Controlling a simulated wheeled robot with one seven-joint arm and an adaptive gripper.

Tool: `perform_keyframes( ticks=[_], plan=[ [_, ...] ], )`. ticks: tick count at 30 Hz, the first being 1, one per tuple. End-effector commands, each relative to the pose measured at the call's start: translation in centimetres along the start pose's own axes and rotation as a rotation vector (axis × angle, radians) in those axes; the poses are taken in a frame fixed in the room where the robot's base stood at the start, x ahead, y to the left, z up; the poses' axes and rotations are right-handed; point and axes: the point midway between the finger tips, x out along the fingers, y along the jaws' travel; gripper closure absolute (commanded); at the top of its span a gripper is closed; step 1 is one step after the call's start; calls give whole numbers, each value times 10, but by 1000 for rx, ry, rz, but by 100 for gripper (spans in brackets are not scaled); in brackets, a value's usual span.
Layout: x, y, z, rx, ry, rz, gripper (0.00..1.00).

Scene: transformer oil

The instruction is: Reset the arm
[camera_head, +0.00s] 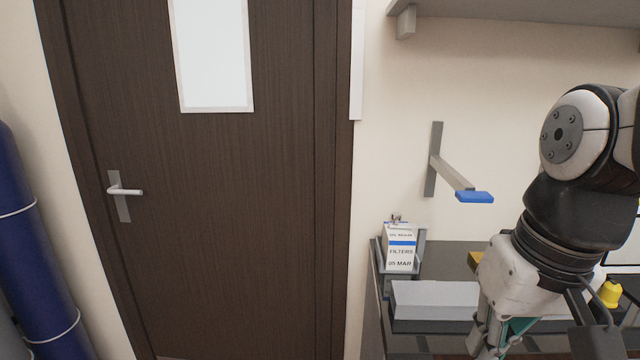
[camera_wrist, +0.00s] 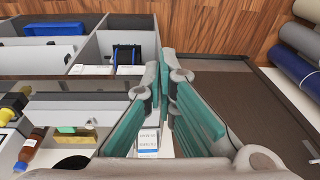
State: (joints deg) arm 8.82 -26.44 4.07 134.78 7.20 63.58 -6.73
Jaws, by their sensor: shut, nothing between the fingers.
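My arm reaches down from the upper right in the head view. My gripper (camera_head: 492,345) hangs at the lower right there, its tips cut off by the bottom edge. In the wrist view my gripper (camera_wrist: 167,58) has green-lined fingers that meet at the tips, with nothing held between them. A white filters box (camera_wrist: 148,138) shows partly behind the fingers in the wrist view. In the head view the white filters box (camera_head: 401,252) stands at the back left of the dark bench.
A grey box (camera_head: 435,299) lies on the bench beside my gripper. A wall bracket with a blue tip (camera_head: 474,197) juts out above. A yellow-capped bottle (camera_head: 610,293) stands at the right. A brown door (camera_head: 230,200) and blue cylinders (camera_head: 35,260) are at the left.

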Motion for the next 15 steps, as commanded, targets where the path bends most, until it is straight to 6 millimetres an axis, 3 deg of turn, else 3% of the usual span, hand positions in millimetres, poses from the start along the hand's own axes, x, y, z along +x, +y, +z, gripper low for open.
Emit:
perform_keyframes(
  ticks=[6,15],
  plan=[
    [-4,7,36,-26,156,59,100],
    [-2,12,47,-31,219,72,100]
  ],
)
